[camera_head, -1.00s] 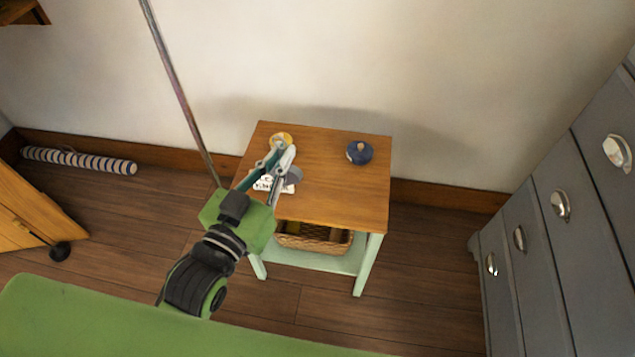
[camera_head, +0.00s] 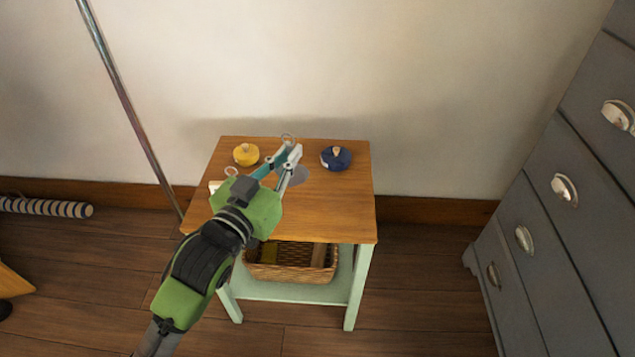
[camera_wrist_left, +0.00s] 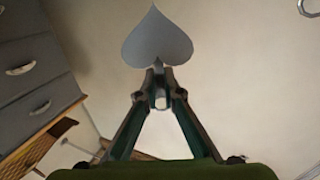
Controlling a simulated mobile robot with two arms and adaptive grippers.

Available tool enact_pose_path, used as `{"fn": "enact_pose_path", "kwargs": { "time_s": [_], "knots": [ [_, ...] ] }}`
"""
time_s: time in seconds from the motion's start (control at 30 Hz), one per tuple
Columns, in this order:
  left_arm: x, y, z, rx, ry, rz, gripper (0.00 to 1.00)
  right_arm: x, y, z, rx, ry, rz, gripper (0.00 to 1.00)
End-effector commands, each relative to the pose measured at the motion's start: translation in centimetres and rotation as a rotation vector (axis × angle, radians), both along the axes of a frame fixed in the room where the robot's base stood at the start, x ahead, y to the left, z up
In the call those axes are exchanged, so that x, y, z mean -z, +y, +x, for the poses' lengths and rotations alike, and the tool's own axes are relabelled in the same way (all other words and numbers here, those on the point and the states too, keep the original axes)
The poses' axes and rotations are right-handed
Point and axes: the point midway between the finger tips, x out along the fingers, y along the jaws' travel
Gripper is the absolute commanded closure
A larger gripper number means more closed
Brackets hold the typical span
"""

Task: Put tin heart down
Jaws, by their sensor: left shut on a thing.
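The tin heart (camera_wrist_left: 157,38) is a flat, plain grey plate in the left wrist view, with its point upward and its notch at the fingertips. My left gripper (camera_wrist_left: 158,76) is shut on it at the notch. In the head view my left gripper (camera_head: 291,153) is above the wooden top of the small table (camera_head: 335,212), between a yellow round object and a blue one. A grey patch beside the fingers there may be the heart or its shadow; I cannot tell. My right gripper is not in view.
A yellow knobbed object (camera_head: 246,157) and a blue one (camera_head: 336,160) stand at the table's back. A white item (camera_head: 214,187) at the left edge is partly hidden by my arm. A wicker basket (camera_head: 290,267) sits below. Grey drawers (camera_head: 535,225) stand right. The tabletop's front right is bare.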

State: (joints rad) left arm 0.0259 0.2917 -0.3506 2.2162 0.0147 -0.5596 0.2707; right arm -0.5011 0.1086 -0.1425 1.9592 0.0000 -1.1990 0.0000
Motion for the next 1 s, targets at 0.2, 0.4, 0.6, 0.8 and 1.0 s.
{"fn": "enact_pose_path", "kwargs": {
  "time_s": [0.2,0.4,0.6,0.8,1.0],
  "knots": [
    [2.8,-4.5,3.0,0.001,0.0,-0.003,1.0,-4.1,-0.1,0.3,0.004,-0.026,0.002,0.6],
    [5.7,-6.3,4.2,0.0,0.001,-0.002,1.0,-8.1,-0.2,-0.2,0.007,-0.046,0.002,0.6],
    [7.3,-7.5,5.0,0.0,-0.001,0.0,1.0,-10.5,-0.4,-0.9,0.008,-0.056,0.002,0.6],
    [8.0,-8.1,5.3,0.0,-0.002,-0.001,1.0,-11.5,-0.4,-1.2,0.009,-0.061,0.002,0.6],
    [11.1,-8.1,5.3,0.0,0.001,0.0,1.0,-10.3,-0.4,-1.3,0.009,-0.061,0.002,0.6]
  ]
}}
